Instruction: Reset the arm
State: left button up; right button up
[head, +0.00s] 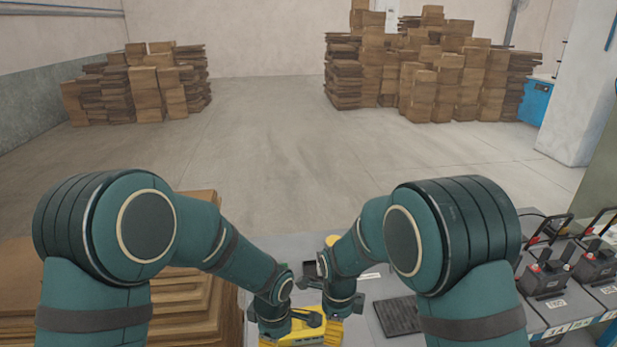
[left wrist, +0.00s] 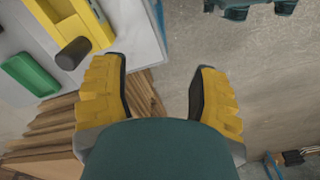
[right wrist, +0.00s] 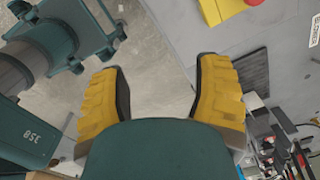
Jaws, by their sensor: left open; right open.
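My right gripper (head: 334,328) hangs low in the bottom middle of the head view, at the near side of the grey table. In the right wrist view its yellow fingers (right wrist: 156,78) are spread apart with nothing between them. My left gripper (head: 288,335) is close beside it, partly hidden by the arm and cut by the frame edge. In the left wrist view its fingers (left wrist: 157,78) are also spread and empty. Both arms reach inward and down, with the wrists near each other.
Batteries (head: 545,277) stand on a labelled rack at right. A black mat (head: 397,316) lies on the grey table. Flat cardboard (head: 190,290) is stacked at left. A green block (left wrist: 30,73) shows in the left wrist view. Farther off, the floor is open between box piles.

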pick_arm(q)
jog(key=s+a+f+m+t+h+b, duration=0.1)
jog(key=s+f+m+h+b, duration=0.1)
jog(key=s+f+m, duration=0.4)
jog(key=s+a+f+m+t+h+b, duration=0.1)
jog(key=s+f+m+b, duration=0.3)
jog(key=f, duration=0.8)
jog(key=shift+s+a+f+m+h, duration=0.25)
jog(key=shift+s+a+m+h, duration=0.3)
jog(key=shift+s+m, duration=0.6)
pick_arm(e)
jog(key=s+d+f+n+t+y, duration=0.1)
jog(key=s+d+f+n+y, duration=0.1)
jog(key=s+f+n, duration=0.6)
jog(key=s+d+f+n+t+y, duration=0.1)
jog(key=s+d+f+n, duration=0.1)
jog(key=s+f+n, duration=0.6)
notch_tip(320, 180, down, 3)
jog(key=n, duration=0.3)
jog(key=shift+s+y, duration=0.3)
jog(key=shift+y, duration=0.1)
